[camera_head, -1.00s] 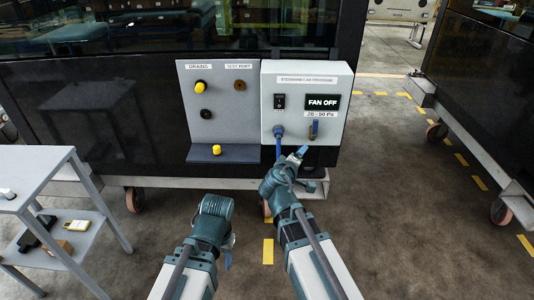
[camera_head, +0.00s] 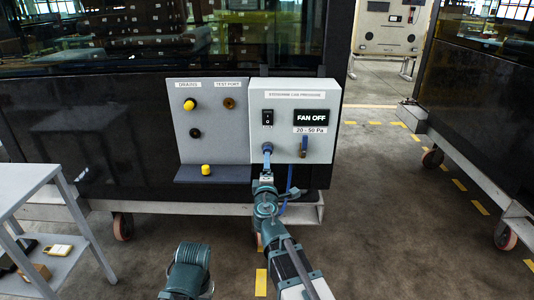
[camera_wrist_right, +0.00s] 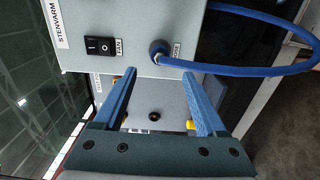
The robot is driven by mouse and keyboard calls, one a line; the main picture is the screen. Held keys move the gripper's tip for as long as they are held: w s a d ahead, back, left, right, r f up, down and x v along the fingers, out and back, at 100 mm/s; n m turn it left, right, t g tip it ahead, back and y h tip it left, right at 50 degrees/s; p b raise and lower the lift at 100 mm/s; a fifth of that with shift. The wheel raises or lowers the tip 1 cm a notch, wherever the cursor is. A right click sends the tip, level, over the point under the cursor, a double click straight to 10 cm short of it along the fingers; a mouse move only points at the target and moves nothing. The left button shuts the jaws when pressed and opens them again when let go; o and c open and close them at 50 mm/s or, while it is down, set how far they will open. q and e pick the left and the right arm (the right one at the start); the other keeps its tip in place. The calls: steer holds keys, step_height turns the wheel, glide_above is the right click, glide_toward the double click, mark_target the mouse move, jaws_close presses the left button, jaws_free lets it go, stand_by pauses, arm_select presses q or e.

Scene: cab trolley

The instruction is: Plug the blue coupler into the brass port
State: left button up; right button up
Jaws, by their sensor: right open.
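The blue coupler (camera_head: 267,149) is at the lower left of the grey control box, with a blue hose hanging from it. It also shows in the right wrist view (camera_wrist_right: 158,50), beyond my open fingers. The brass port (camera_head: 229,103) is under the TEST PORT label on the grey panel; I cannot clearly make it out in the wrist view. My right gripper (camera_head: 265,177) is just below the coupler in the head view. In the wrist view its two blue fingers (camera_wrist_right: 160,88) are apart with nothing between them. Only my left arm's joint shows at the bottom; its fingers are out of view.
The control box (camera_head: 320,147) carries a switch and a FAN OFF display. A yellow cap (camera_head: 205,169) stands on the small shelf (camera_head: 213,177); another yellow cap (camera_head: 190,104) is under DRAINS. A grey trolley (camera_head: 25,185) stands at left. Floor at right is open.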

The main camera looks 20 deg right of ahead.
mark_target(268, 151)
steer(key=shift+w, duration=0.15)
steer(key=shift+x, duration=4.4)
steer(key=shift+d+f, duration=0.1)
jaws_close()
steer(key=v, duration=0.6)
